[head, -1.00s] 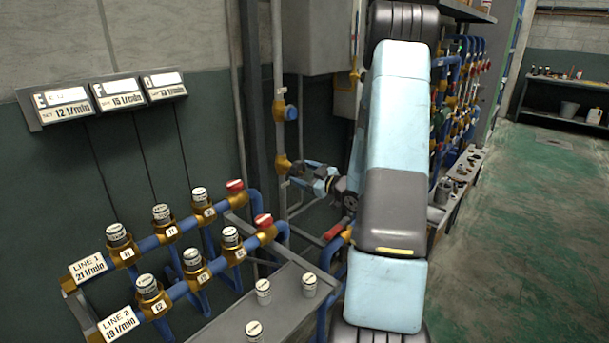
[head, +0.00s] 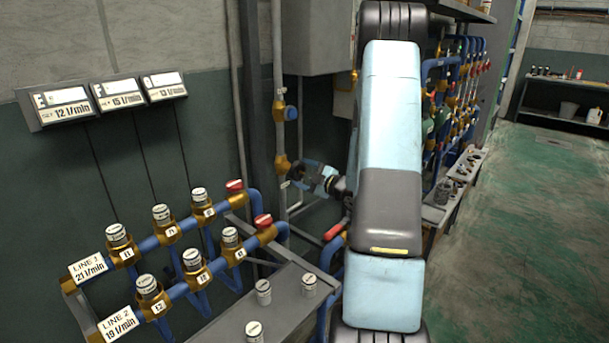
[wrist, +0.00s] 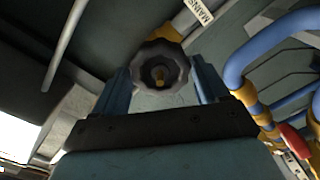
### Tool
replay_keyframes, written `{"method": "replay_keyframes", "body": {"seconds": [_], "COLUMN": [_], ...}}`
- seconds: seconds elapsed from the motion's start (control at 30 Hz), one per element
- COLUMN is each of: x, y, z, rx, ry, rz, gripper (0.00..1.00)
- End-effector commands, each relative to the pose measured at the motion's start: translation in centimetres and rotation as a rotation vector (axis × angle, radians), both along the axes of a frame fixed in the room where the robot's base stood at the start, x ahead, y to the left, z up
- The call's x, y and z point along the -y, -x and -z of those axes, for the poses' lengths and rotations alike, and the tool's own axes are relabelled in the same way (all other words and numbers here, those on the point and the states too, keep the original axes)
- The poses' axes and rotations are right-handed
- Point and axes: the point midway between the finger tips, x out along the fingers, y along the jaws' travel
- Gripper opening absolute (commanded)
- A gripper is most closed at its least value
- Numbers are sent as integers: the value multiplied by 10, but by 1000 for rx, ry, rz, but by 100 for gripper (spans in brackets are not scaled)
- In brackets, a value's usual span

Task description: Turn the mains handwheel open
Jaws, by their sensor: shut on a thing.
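The mains handwheel (wrist: 143,72) is a dark grey, lobed wheel with a brass spindle at its centre. It sits on a brass valve body beside a white label (wrist: 203,10) reading "MAINS". In the wrist view my gripper (wrist: 160,66) has one blue finger on each side of the wheel and is shut on its rim. In the head view the handwheel (head: 297,171) is a small dark shape by the vertical pipe, partly hidden by my gripper (head: 303,174). The wheel's markings and how far it is turned cannot be made out.
Two blue pipe lines with brass valves and red handles (head: 263,220) stand at the left, below three displays (head: 113,98). A grey bench (head: 225,323) with several white caps is in front. A red lever (head: 334,231) sits below my gripper. The floor at right is clear.

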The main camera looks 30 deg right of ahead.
Motion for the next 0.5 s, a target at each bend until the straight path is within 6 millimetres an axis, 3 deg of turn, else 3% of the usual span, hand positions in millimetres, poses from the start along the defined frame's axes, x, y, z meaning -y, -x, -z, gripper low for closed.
{"method": "replay_keyframes", "body": {"seconds": [0.23, 0.5], "x": [1, 1], "y": [0, 1], "z": [0, 0], "rx": [80, 102], "ry": [226, 286], "rz": [2, 3], "gripper": [38, 38]}}
